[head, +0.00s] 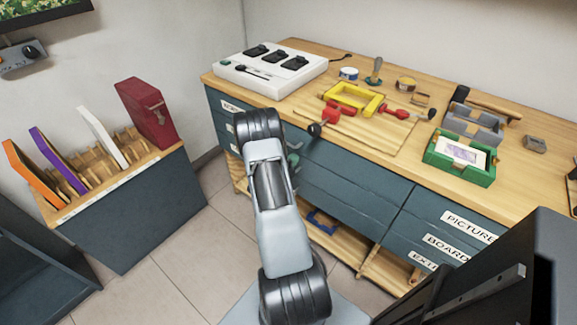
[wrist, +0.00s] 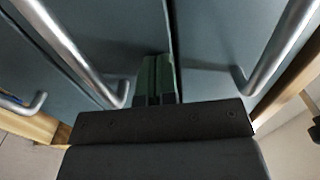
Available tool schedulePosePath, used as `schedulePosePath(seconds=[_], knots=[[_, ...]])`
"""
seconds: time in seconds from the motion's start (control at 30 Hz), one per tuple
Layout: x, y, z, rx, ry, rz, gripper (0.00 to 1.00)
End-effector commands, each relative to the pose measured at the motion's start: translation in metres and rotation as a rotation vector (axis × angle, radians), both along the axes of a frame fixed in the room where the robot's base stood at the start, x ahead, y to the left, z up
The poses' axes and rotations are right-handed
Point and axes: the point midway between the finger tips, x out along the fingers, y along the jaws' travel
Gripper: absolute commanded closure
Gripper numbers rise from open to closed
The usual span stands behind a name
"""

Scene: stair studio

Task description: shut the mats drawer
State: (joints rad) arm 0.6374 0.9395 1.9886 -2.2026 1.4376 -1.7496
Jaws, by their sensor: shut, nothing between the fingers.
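The workbench has blue-grey drawer fronts (head: 350,192), with labels at its left and right ends. I cannot read a mats label, and my arm covers part of the left drawers. In the wrist view, my gripper (wrist: 157,70) is shut and empty, its green fingers close to blue-grey fronts. A metal bar handle (wrist: 78,58) runs to their left and another handle (wrist: 272,55) to their right. I cannot tell whether the fingertips touch a front, or how far any drawer stands out. In the head view, only a green bit of my gripper (head: 294,160) shows beside my arm.
The benchtop (head: 360,140) holds a white switch box (head: 270,72), a yellow frame (head: 352,97), red-handled tools and a green tray (head: 435,165). An open wooden shelf lies under the drawers. A file rack (head: 130,210) stands at left. Tiled floor (head: 180,265) is free between.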

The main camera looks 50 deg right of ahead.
Motion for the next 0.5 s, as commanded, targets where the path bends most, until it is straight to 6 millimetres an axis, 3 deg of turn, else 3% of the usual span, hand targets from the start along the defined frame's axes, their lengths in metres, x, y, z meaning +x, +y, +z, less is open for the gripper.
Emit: schedulePosePath(seconds=[0.13, 0.27, 0.5], knots=[[0.000, -0.006, 0.005, -0.009, -0.012, -0.004, 1.00], [0.000, 0.003, 0.006, -0.009, -0.010, -0.003, 1.00], [0.002, 0.053, 0.004, -0.005, -0.002, 0.009, 1.00]])
